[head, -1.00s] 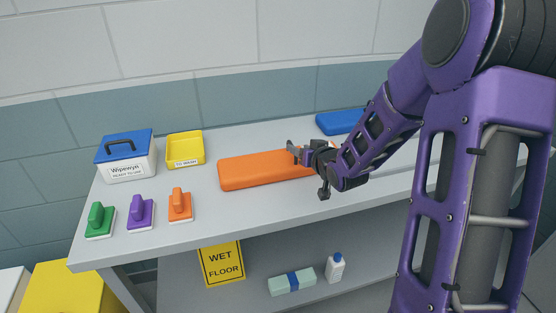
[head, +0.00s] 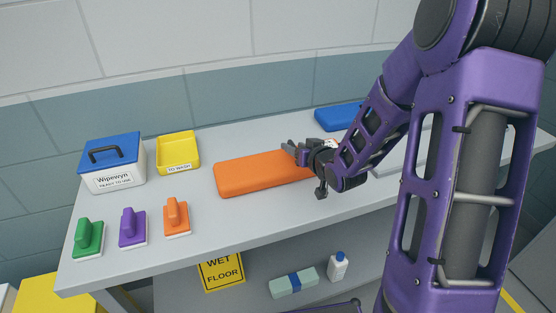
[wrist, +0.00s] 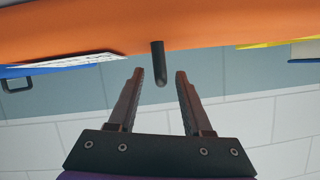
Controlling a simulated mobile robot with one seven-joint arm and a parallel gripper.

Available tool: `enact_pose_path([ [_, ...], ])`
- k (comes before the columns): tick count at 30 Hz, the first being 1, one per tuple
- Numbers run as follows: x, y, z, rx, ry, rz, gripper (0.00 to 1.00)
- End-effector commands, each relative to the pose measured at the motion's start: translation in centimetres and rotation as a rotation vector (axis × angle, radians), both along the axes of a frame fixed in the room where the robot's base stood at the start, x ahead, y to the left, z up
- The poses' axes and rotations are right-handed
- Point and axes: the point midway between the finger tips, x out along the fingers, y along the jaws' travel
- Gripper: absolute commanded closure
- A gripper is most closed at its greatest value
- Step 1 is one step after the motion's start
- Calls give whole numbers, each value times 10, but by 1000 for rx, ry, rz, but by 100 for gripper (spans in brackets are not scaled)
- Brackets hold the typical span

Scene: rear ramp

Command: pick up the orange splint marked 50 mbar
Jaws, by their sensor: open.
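The orange splint (head: 255,175) lies flat on the grey bench in the head view, with its right end behind my gripper (head: 288,149). In the wrist view the splint (wrist: 190,25) spans the top of the picture. A short dark tube (wrist: 158,62) sticks out from it, between the fingertips in the picture. A white label (wrist: 75,60) shows on the splint's edge at the left, its text too slanted to read. My gripper (wrist: 159,76) is open and holds nothing. I cannot tell whether a finger touches the tube. No 50 mbar mark is legible.
A blue pad (head: 338,116) lies behind my arm. A blue-lidded Wipewyn box (head: 112,165) and yellow tray (head: 178,155) stand at the left. Green, purple and orange scrubbers (head: 177,217) line the front left. A bottle (head: 338,267) stands on the lower shelf.

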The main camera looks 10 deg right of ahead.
Motion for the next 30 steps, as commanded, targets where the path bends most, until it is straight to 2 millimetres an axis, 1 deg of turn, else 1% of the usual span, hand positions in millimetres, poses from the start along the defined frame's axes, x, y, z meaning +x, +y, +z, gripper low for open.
enact_pose_path([
  [10, -2, -1, -2, 0, 0, 0, 50],
  [14, -2, -1, -2, 0, 0, 0, 74],
  [15, -2, -1, -2, 0, 0, 0, 81],
  [17, -2, -1, -2, 0, 0, 0, 92],
  [18, -2, -1, -2, 0, 0, 0, 99],
  [19, -2, -1, -2, 0, 0, 0, 100],
  [30, -2, -1, -1, 0, 0, 0, 100],
])
